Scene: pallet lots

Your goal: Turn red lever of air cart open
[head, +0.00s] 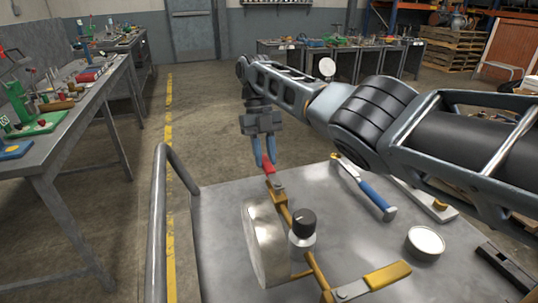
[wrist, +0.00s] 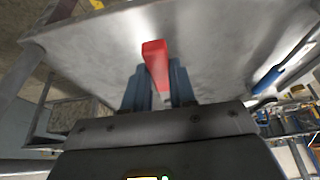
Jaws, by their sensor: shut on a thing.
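The red lever (head: 267,165) sits at the far end of a brass pipe assembly on the air cart (head: 222,222). My gripper (head: 264,160) comes down from above, and its blue fingers are shut on the red lever. In the wrist view the red lever (wrist: 156,62) stands out between the two fingers (wrist: 160,88). A round gauge (head: 262,243) seen from the side and a black-knobbed regulator (head: 302,228) are on the same brass line. A yellow-handled lever (head: 387,276) is at its near end. The exact angle of the red lever to the pipe is hard to tell.
A blue-handled tool (head: 372,196), a round white-topped tin (head: 425,242) and a black bar (head: 506,268) lie on the cart's right side. The cart's grey push rail (head: 158,220) rises at the left. A cluttered workbench (head: 75,105) stands left, across open floor.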

